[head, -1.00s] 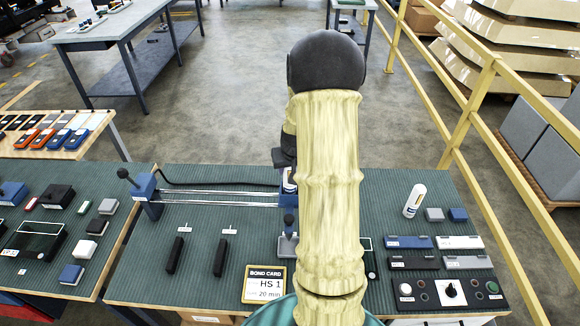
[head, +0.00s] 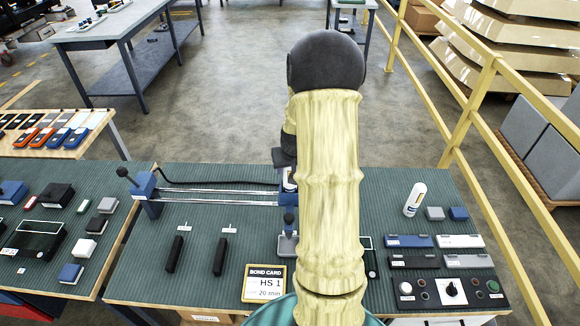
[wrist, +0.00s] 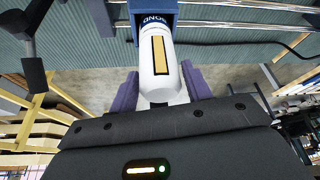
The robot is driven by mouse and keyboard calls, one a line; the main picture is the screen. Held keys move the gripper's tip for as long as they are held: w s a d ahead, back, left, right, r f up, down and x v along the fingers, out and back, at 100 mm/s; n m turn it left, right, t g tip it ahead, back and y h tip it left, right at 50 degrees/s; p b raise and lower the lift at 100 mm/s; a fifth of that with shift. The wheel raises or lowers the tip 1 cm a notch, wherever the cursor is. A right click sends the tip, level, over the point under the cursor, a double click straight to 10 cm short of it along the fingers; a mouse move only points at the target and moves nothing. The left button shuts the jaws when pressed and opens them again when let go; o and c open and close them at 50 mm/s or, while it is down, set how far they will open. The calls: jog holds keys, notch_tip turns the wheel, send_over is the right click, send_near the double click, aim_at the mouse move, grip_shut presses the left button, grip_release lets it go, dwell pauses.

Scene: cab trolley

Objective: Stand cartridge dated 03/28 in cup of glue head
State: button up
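A white cartridge (wrist: 160,72) marked BOND, with a tan strip, shows in the wrist view. Its far end meets the blue holder (wrist: 153,12) of the glue head; whether it is seated cannot be told. My gripper (wrist: 160,80) has its purple fingers close against both sides of the cartridge, with no clear gap. A second white cartridge (head: 414,200) stands at the right of the bench. No date is readable.
Twin rails (head: 220,198) run left from the glue head to a blue end block (head: 146,186). A bond card (head: 265,284) reading HS 1, 20 min stands at the front. Several small boxes and a control panel (head: 450,290) fill the right side. A yellow railing (head: 470,110) borders the right.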

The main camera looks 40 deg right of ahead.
jog(key=shift+o, duration=1.4)
jog(key=b+v, duration=0.3)
jog(key=v, duration=1.4)
jog(key=shift+r, duration=0.2)
notch_tip(320, 180, up, 8)
jog(key=p, duration=0.6)
jog(key=shift+p, duration=0.3)
